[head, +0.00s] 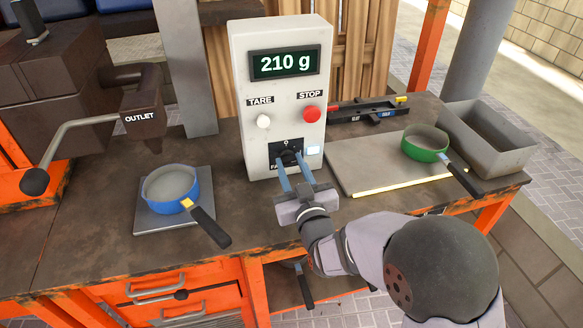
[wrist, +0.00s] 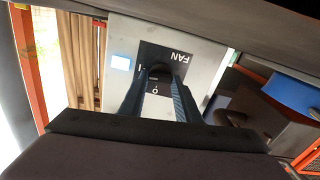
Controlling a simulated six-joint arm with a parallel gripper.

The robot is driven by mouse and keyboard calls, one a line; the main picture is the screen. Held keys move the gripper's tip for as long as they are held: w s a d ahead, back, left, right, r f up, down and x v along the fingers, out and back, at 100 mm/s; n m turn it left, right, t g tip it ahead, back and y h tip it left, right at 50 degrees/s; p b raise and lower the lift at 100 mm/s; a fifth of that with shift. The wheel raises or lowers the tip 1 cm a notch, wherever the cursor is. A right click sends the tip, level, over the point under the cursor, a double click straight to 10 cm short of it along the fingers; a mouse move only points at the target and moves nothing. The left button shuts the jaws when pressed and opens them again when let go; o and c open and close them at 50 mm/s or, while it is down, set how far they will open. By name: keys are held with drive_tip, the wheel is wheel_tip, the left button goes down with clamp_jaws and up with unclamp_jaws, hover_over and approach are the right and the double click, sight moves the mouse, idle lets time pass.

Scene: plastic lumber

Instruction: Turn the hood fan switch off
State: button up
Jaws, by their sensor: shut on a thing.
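The fan switch is a dark knob (head: 289,155) on a black plate low on the front of the grey control box (head: 235,110). In the wrist view the plate (wrist: 183,68) shows the word FAN and an O mark, and the knob (wrist: 160,70) sits between my fingers. My gripper (head: 292,164) reaches the plate from the front and is shut on the knob; it also shows in the wrist view (wrist: 160,82). A small light (head: 314,150) beside the plate glows pale blue. My fingers partly hide the knob, so its pointing direction is unclear.
The box display (head: 285,63) reads 210 g, above a white TARE button (head: 264,121) and a red STOP button (head: 312,114). A blue pan (head: 170,188) sits on a plate at left. A green pan (head: 425,143) and a grey bin (head: 490,140) stand at right.

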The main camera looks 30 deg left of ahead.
drive_tip(key=n+b, duration=0.2)
drive_tip(key=n, duration=0.2)
drive_tip(key=shift+f, duration=0.1)
drive_tip(key=n+b, duration=0.2)
drive_tip(key=n, duration=0.2)
drive_tip(key=shift+s+a+n, duration=0.1)
drive_tip(key=shift+n, duration=0.2)
drive_tip(key=n+b, duration=0.1)
drive_tip(key=n, duration=0.3)
drive_tip(key=shift+f+n+b, duration=0.1)
drive_tip(key=shift+n+b, duration=0.2)
drive_tip(key=shift+b, duration=0.1)
drive_tip(key=shift+n+b, duration=0.35)
drive_tip(key=shift+n, duration=1.25)
drive_tip(key=o, duration=1)
drive_tip(key=shift+o, duration=0.2)
drive_tip(key=shift+b+v, duration=0.35)
drive_tip(key=shift+v, duration=3.35)
